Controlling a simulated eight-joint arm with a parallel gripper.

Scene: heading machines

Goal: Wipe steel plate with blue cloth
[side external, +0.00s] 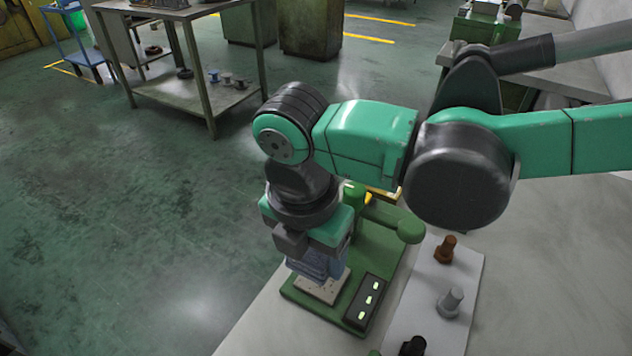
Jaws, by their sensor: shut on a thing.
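My gripper (316,254) points down above the green machine and is shut on the blue cloth. The blue cloth (312,267) bunches below the fingers. The fingertips are mostly hidden by the cloth and the gripper body. The steel plate (322,291) is a pale flat piece with small dark spots, lying on the machine's green base. The cloth is directly over the plate's rear part and covers it from view. I cannot tell for sure whether cloth and plate touch.
The green machine (374,262) has a lever with a round knob (411,230) and a dark panel (368,300) with lit buttons beside the plate. A white board (462,275) holds a brown bolt (446,248), a grey bolt (450,301) and a black part (413,346). Bare tabletop (545,270) lies right.

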